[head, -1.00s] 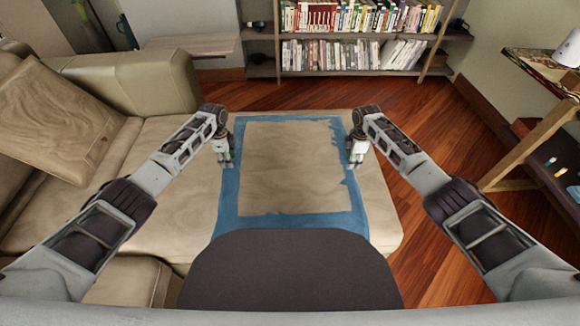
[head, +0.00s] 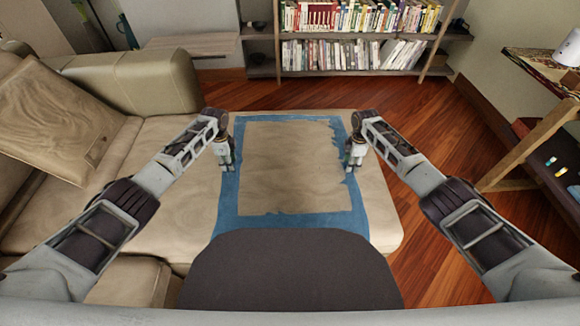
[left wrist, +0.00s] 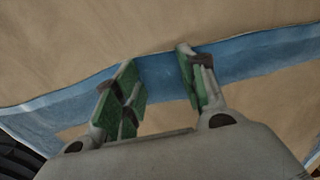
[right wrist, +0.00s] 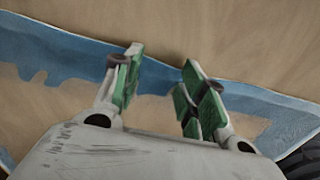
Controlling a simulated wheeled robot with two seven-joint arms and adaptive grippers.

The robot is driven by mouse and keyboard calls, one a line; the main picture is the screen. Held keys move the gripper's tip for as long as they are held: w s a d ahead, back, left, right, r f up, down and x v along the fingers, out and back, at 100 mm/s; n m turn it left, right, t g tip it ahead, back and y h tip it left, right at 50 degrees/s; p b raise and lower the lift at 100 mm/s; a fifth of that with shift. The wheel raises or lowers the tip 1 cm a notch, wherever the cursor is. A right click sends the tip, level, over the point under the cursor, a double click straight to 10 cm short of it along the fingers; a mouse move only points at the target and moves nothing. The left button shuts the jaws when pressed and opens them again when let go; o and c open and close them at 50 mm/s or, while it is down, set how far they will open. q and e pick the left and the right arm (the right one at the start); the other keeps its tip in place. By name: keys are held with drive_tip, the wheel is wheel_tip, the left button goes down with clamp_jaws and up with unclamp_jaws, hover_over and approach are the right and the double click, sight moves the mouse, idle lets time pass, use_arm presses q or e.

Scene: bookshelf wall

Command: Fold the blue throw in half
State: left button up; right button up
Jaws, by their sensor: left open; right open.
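The blue throw (head: 229,203) lies spread flat on the beige seat in the head view. It shows as a blue border around a large beige middle with ragged edges. My left gripper (head: 226,166) is at its left border, and my right gripper (head: 355,166) is at its right border. Both point down and are open and empty. In the left wrist view a blue strip (left wrist: 255,60) passes beneath my left gripper (left wrist: 160,72). In the right wrist view a blue strip (right wrist: 65,53) passes beneath my right gripper (right wrist: 160,70). I cannot tell whether the fingertips touch it.
The beige sofa seat (head: 180,215) extends to the left, with a loose cushion (head: 55,120) at its back. A bookshelf (head: 350,55) stands at the far wall. A wooden shelf unit (head: 535,140) stands at the right. Wooden floor (head: 440,125) lies clear beyond the seat.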

drive_tip(key=shift+f, duration=0.1)
use_arm(q)
drive_tip(key=shift+s+f, duration=0.1)
drive_tip(key=shift+f, duration=0.05)
clamp_jaws()
use_arm(e)
drive_tip(key=shift+f, duration=0.1)
clamp_jaws()
drive_tip(key=shift+s, duration=0.1)
use_arm(q)
drive_tip(key=shift+r+p, duration=0.25)
drive_tip(key=shift+p, duration=0.05)
use_arm(e)
drive_tip(key=shift+r, duration=0.3)
